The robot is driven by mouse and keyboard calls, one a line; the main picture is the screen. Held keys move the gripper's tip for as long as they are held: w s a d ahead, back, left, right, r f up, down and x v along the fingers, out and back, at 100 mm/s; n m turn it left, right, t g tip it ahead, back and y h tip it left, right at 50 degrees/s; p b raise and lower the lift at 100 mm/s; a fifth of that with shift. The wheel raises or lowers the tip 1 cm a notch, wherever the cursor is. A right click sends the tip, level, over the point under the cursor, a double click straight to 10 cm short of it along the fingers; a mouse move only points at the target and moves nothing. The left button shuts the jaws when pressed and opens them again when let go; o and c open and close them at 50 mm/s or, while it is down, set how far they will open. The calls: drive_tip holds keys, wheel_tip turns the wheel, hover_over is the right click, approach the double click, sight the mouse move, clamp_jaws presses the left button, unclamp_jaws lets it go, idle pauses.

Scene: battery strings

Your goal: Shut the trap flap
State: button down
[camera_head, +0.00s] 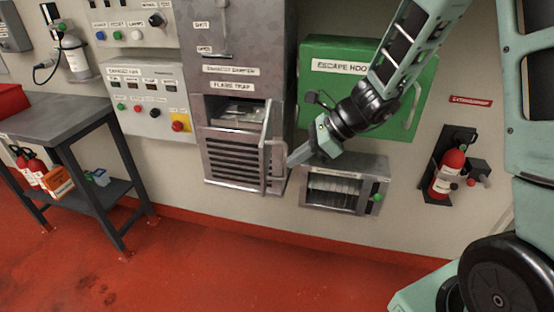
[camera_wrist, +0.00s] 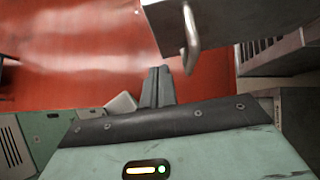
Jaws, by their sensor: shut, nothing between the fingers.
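The trap flap (camera_head: 267,142) on the grey cabinet labelled flame trap stands swung out and shows nearly edge-on in the head view. Its bar handle (camera_head: 280,158) faces right. The flame trap opening (camera_head: 236,112) shows behind it, with a pale item inside. My gripper (camera_head: 294,160) is shut and empty, just right of the handle. In the wrist view, my closed fingers (camera_wrist: 158,86) point toward a grey panel (camera_wrist: 215,20), apparently the flap, with its handle (camera_wrist: 190,40) just ahead and right. I cannot tell whether the fingers touch it.
A low grey unit (camera_head: 343,184) with a green knob is mounted below and right of my gripper. A green escape hood box (camera_head: 415,95) hangs behind my arm. A workbench (camera_head: 70,112) stands at left. The red floor (camera_head: 220,260) in front is clear.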

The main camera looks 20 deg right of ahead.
sight(264, 168)
drive_tip(key=a, duration=0.1)
drive_tip(key=w+a, duration=0.1)
drive_tip(key=w+a+p, duration=0.1)
drive_tip(key=a, duration=0.1)
drive_tip(key=shift+a+f, duration=0.1)
drive_tip(key=shift+f, duration=0.15)
drive_tip(key=shift+a, duration=0.1)
